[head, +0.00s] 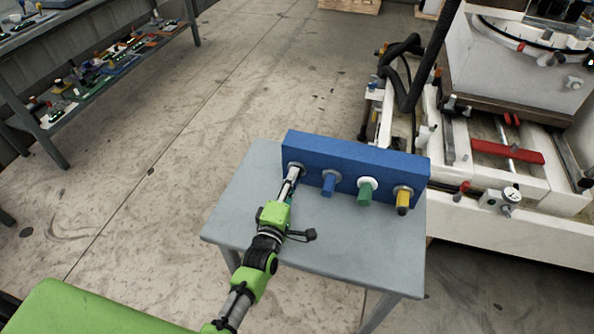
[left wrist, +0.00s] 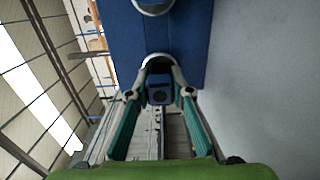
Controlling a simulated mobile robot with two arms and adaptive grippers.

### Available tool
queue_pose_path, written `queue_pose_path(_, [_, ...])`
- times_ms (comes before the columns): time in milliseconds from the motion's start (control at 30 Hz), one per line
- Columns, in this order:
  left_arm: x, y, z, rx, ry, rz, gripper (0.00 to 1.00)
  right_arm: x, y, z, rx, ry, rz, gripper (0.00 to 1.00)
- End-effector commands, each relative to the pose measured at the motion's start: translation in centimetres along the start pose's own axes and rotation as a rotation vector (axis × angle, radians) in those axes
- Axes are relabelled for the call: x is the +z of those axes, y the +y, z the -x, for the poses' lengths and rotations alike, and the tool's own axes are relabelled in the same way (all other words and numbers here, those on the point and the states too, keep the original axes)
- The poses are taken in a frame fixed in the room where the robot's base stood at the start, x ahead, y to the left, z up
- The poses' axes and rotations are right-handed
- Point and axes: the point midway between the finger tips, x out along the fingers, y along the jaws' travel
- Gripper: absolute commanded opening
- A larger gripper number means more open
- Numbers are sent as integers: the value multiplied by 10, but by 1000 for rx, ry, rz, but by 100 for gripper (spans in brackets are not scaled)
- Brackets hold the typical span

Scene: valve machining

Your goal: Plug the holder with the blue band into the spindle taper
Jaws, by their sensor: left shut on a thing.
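A blue block (head: 390,165) stands on the grey table, with a row of ringed holders along its face. My left gripper (head: 292,180) is at the leftmost position, close to the block. In the left wrist view the fingers (left wrist: 158,100) are shut on a dark blue holder (left wrist: 160,88) with a pale ring just beyond it. Fingers and ring hide how deep it sits. A separate blue holder (head: 329,184) sticks out just to the right of the gripper. I cannot make out a distinct band on either. My right gripper is not in view.
A green holder (head: 366,192) and a yellow holder with a dark end (head: 403,201) sit farther right in the block. The grey table (head: 330,250) is clear in front. A white machine (head: 500,230) with dark hoses stands at right, a shelf (head: 90,85) at upper left.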

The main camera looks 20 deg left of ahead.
Motion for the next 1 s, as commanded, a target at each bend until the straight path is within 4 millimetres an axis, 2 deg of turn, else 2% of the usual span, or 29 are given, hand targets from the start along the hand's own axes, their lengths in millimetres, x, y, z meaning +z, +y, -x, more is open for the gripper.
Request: queue_pose_path(1000, [1,1,42,1,-2,0,0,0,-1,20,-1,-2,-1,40])
